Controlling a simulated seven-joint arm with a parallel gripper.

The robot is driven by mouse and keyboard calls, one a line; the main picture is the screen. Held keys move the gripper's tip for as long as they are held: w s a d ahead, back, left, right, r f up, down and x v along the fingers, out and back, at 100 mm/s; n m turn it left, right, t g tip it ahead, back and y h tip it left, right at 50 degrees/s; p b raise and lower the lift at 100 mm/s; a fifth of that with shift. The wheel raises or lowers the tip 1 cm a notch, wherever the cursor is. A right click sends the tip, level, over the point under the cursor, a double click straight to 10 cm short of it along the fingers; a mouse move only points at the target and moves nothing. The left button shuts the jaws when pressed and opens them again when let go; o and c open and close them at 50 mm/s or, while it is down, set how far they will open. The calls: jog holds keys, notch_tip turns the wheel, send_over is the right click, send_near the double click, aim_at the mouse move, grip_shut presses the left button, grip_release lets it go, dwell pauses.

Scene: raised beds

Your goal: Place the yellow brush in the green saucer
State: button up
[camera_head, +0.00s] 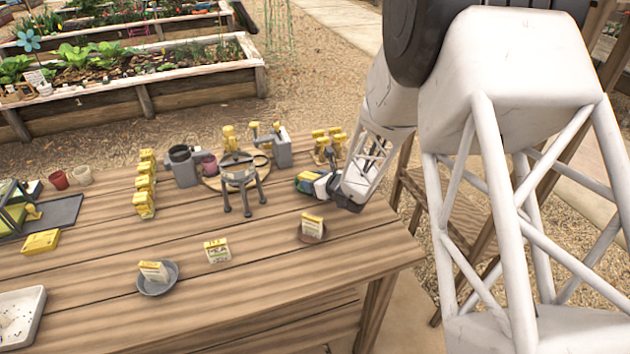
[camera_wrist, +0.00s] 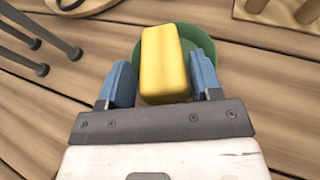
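The yellow brush (camera_wrist: 163,65) is between my gripper's blue fingers in the wrist view. It looks like a plain yellow block; no bristles show. I cannot tell whether the brush touches the saucer.
A grey three-legged stand (camera_head: 240,172) is close left of my gripper. A brown saucer (camera_head: 313,239) with a seed packet is in front, a wooden rack (camera_head: 328,150) behind. Another packet (camera_head: 217,251) and a grey dish (camera_head: 158,289) stand nearer the front left. The table (camera_head: 360,260) is clear at front right.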

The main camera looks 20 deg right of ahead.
jog(key=shift+o, duration=0.6)
jog(key=shift+r, duration=0.1)
jog(key=shift+r, duration=0.15)
jog(key=shift+s+d+r, duration=0.1)
jog(key=shift+s+r, duration=0.05)
jog(key=shift+s, duration=0.05)
jog(key=v, duration=1.1)
jog(key=shift+s+d, duration=0.15)
jog(key=shift+s, duration=0.05)
jog(key=shift+r, duration=0.15)
